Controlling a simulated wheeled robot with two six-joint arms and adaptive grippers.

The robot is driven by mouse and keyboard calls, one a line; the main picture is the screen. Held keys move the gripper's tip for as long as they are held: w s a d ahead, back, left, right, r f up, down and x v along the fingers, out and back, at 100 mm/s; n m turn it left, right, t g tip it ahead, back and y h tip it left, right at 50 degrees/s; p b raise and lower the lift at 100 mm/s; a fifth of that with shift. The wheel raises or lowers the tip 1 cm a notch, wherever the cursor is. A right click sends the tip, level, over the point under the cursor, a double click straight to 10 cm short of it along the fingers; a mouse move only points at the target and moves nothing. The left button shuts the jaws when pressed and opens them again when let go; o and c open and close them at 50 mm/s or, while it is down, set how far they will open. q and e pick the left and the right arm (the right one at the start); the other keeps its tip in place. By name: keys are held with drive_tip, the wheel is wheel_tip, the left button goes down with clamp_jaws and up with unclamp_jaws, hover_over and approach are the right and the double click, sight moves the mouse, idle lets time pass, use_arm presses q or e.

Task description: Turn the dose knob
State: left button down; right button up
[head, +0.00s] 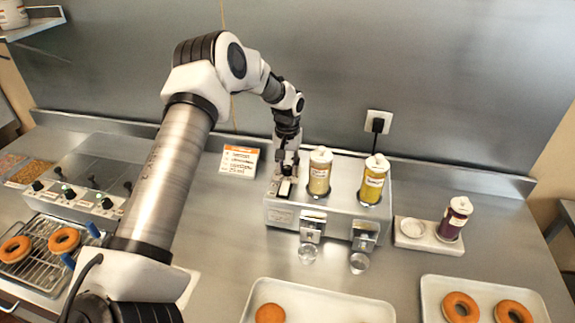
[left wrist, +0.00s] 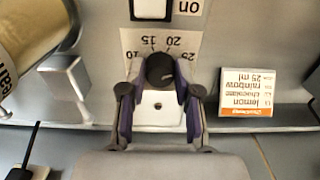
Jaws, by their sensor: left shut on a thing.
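The dose knob (left wrist: 160,72) is a small black round knob with a pale pointer line, on a white dial plate (left wrist: 185,42) marked with numbers such as 15, 20 and 25. The left wrist view shows my left gripper (left wrist: 159,90) with its purple-padded fingers on both sides of the knob, shut on it. In the head view my left gripper (head: 287,160) reaches down onto the left part of the metal dispenser (head: 330,208) and hides the knob. My right gripper is not in view.
Yellow bottles (head: 319,172) (head: 373,180) stand in the dispenser, with small glasses (head: 307,253) below its spouts. A label card (head: 239,160) stands left of it. A dark bottle (head: 454,218) is at the right. Trays of doughnuts (head: 320,300) lie in front.

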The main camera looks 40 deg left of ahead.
sight(288, 167)
use_arm(q)
drive_tip(key=c, duration=0.8)
unclamp_jaws()
wheel_tip(288, 167, up, 12)
drive_tip(key=shift+f, duration=0.1)
